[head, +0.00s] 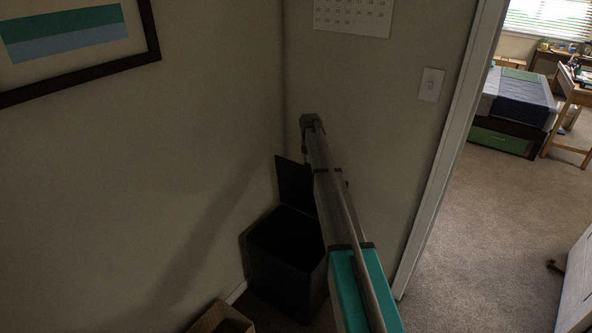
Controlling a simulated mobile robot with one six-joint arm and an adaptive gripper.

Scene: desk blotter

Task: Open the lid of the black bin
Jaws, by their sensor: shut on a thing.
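The black bin (283,265) stands on the floor in the corner of the walls. Its lid (292,184) is raised, standing nearly upright at the back of the bin, and the dark opening shows below it. My arm reaches over the bin's right side. My gripper (306,157) is small and dark at the arm's far end, at the top edge of the raised lid. It is shut on the lid, though the fingertips and their contact are hard to make out. The arm hides the right part of the lid and bin.
A brown box (221,318) stands on the floor at the lower left of the bin. Walls close in behind and to the left. A door frame (447,160) is to the right, with open carpet (480,235) and a bed (515,100) beyond it.

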